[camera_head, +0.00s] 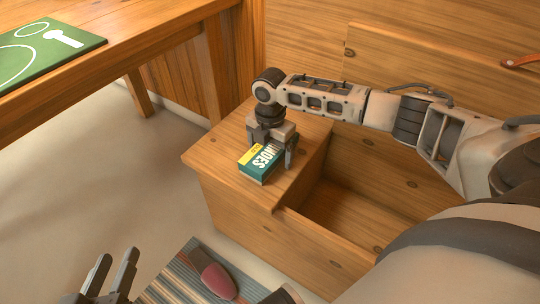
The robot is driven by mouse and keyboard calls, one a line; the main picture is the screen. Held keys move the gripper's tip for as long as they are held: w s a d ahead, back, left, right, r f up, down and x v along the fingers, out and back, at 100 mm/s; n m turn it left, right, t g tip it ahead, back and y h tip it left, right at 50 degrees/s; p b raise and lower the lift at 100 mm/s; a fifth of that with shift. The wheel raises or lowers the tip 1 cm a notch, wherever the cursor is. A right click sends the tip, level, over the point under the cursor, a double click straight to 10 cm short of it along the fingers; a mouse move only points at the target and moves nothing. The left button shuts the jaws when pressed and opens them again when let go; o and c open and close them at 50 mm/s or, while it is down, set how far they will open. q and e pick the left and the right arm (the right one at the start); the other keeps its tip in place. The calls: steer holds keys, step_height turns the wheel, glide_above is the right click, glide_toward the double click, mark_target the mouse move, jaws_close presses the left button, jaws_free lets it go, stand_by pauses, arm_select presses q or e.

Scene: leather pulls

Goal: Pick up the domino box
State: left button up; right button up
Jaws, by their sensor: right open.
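The domino box (258,167) is a small green and yellow box with white lettering. It lies on the flat wooden top at the left end of the wooden chest. My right gripper (272,160) points down over the box, with its jaws open. One finger shows at the right of the box; the other is partly hidden, and I cannot tell whether either finger touches it. My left gripper (106,280) is at the bottom left, over the floor, with its two fingers apart and nothing between them.
The wooden chest (232,200) has an open, empty-looking compartment right of the box. A wooden table (140,30) with a green board (45,50) stands at the upper left. A striped mat (180,275) with a reddish shoe-like item (213,278) lies on the floor.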

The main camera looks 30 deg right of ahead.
steer(key=shift+r, duration=0.1)
steer(key=c, duration=1.2)
steer(key=shift+c, duration=0.2)
steer(key=shift+r, duration=0.15)
